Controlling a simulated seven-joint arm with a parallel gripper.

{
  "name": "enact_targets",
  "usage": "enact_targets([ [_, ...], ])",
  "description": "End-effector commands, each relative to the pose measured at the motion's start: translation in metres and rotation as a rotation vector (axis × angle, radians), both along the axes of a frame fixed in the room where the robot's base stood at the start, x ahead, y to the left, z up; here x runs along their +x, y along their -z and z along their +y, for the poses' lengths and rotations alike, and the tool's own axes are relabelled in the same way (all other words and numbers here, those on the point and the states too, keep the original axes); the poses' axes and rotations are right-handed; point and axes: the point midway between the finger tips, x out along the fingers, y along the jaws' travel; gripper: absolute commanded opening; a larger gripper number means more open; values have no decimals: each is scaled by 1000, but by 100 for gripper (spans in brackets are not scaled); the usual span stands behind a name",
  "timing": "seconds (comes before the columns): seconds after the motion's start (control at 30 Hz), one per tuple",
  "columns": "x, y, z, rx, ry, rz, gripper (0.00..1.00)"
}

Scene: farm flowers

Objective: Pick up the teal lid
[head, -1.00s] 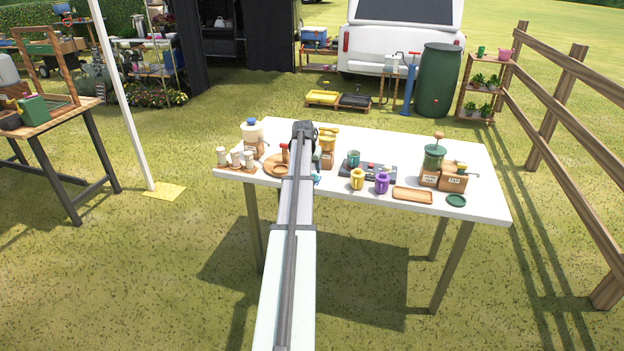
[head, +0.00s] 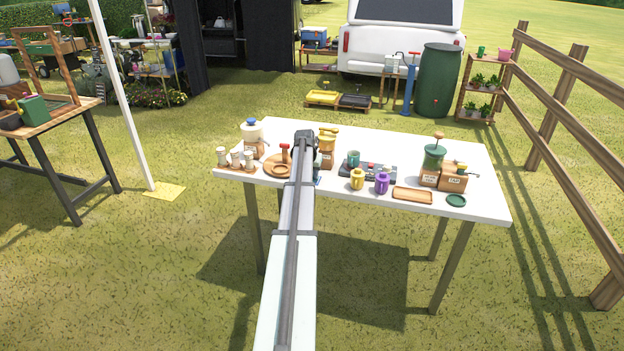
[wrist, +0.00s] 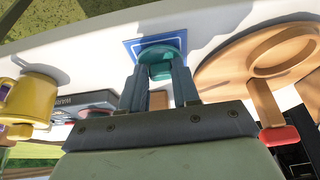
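The teal lid (wrist: 163,44) shows in the wrist view as a round teal piece over a blue square mat (wrist: 131,45) on the white table. My gripper (wrist: 159,70) points at it, its two grey-blue fingers apart on either side of the lid's narrower near part. I see a gap between the fingers and cannot make out firm contact with the lid. In the head view my arm hides the gripper and the lid; only a sliver of the blue mat (head: 318,180) shows beside the arm.
A round wooden board with a red-ended handle (wrist: 267,100) lies close at right in the wrist view. A yellow pot (wrist: 28,98) stands at left.

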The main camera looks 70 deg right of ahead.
Motion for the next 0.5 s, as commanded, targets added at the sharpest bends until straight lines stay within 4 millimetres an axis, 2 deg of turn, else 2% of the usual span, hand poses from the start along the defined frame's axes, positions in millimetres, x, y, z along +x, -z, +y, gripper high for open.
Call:
enact_targets([
  [0.03, 0, 1, 0, 3, 0, 0, 20],
  [0.23, 0, 2, 1, 4, 0, 0, 1],
  [0.5, 0, 1, 1, 5, 0, 0, 0],
])
